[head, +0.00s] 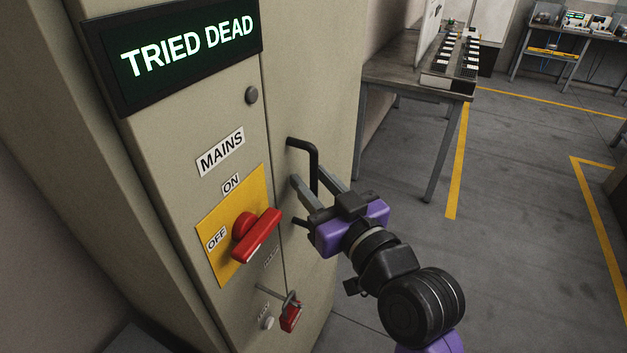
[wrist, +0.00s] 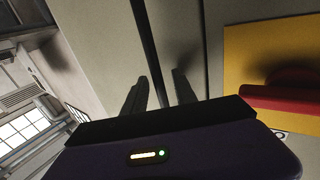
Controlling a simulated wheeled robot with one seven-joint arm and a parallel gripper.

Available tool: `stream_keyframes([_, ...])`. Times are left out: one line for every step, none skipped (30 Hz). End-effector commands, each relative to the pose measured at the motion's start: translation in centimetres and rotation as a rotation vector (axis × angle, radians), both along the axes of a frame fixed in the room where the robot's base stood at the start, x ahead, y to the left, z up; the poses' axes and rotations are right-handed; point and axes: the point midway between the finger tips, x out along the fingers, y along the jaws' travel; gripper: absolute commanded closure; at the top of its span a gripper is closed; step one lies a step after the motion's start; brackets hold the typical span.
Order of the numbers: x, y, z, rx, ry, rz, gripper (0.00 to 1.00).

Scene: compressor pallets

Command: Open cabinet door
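The beige cabinet (head: 190,130) stands at the left of the head view, with its door (head: 310,80) to the right of the switch panel. The door looks closed. A black bar handle (head: 314,170) stands out from the door, and it also shows in the wrist view (wrist: 147,30). My gripper (head: 310,173) is at the handle, with one finger on each side of the bar. In the wrist view, the fingers (wrist: 161,75) are apart and a gap shows beside the bar. The handle's lower part is partly hidden by my gripper.
A red rotary switch (head: 255,236) sits on a yellow plate marked ON and OFF. A red padlock (head: 290,317) hangs below it. A lit display (head: 188,47) reads "TRIED DEAD". A grey table (head: 393,68) stands behind the cabinet. The floor to the right is open.

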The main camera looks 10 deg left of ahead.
Motion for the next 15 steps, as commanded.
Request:
stream_keyframes([-0.01, -0.01, -0.01, 0.000, 0.000, 0.000, 0.76])
stream_keyframes([-0.01, -0.01, -0.01, 0.000, 0.000, 0.000, 0.82])
stream_keyframes([-0.02, -0.01, -0.01, 0.000, 0.000, 0.000, 0.90])
stream_keyframes([-0.02, -0.01, -0.01, 0.000, 0.000, 0.000, 0.96])
stream_keyframes([-0.02, -0.01, -0.01, 0.000, 0.000, 0.000, 1.00])
stream_keyframes([-0.02, -0.01, -0.01, 0.000, 0.000, 0.000, 1.00])
stream_keyframes([-0.01, -0.02, -0.01, 0.000, 0.000, 0.000, 1.00])
stream_keyframes([-0.02, -0.03, -0.01, 0.000, 0.000, 0.000, 1.00])
stream_keyframes([-0.02, -0.03, -0.02, 0.000, 0.000, 0.000, 1.00])
stream_keyframes([-0.02, -0.03, -0.01, 0.000, 0.000, 0.000, 1.00])
stream_keyframes([-0.02, -0.03, -0.02, 0.000, 0.000, 0.000, 1.00])
stream_keyframes([-0.02, -0.03, -0.02, 0.000, 0.000, 0.000, 1.00])
stream_keyframes([-0.02, -0.03, -0.02, 0.000, 0.000, 0.000, 1.00])
stream_keyframes([-0.02, -0.03, -0.02, 0.000, 0.000, 0.000, 1.00])
stream_keyframes([-0.02, -0.03, -0.02, 0.000, 0.000, 0.000, 1.00])
